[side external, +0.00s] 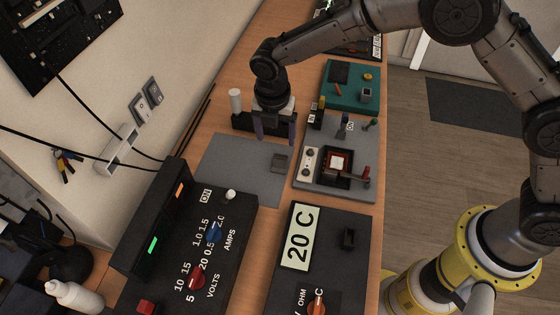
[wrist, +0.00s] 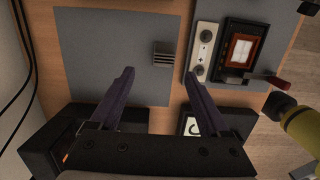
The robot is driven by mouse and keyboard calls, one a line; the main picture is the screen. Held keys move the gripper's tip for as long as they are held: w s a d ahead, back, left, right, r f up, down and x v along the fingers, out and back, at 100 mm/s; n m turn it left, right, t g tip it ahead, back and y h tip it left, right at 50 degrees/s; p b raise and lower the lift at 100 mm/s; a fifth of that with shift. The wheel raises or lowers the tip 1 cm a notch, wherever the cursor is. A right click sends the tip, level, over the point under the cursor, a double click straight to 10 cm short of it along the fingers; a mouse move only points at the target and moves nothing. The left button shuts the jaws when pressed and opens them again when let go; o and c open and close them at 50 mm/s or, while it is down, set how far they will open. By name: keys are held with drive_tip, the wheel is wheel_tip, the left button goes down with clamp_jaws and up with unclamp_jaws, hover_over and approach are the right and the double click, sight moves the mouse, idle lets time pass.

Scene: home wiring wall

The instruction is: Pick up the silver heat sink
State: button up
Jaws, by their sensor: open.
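The silver heat sink (side external: 279,162) is a small grey finned block lying on the grey mat (side external: 228,165), near the mat's right edge. In the wrist view the heat sink (wrist: 162,53) is just beyond the fingertips, roughly centred between them, and the mat (wrist: 100,45) spreads to its left. My gripper (side external: 276,138) is open with two dark purple fingers pointing down above the mat. In the wrist view my gripper (wrist: 158,73) has nothing between its fingers. It appears apart from the heat sink; its exact height is hard to tell.
A grey device with a red lever (side external: 335,165) stands close to the right of the mat. A black power supply (side external: 200,240) and a black meter (side external: 320,265) stand in front. A green board (side external: 350,85) lies farther back. The mat's left part is clear.

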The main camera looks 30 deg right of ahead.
hover_over(280, 157)
drive_tip(key=f, duration=0.4)
drive_tip(key=shift+w+a+f, duration=0.15)
drive_tip(key=shift+a, duration=0.2)
drive_tip(key=shift+d+f, duration=0.2)
drive_tip(key=shift+f, duration=1.1)
drive_tip(key=shift+d+f, duration=0.2)
drive_tip(key=shift+f, duration=1.1)
drive_tip(key=shift+c, duration=0.2)
clamp_jaws()
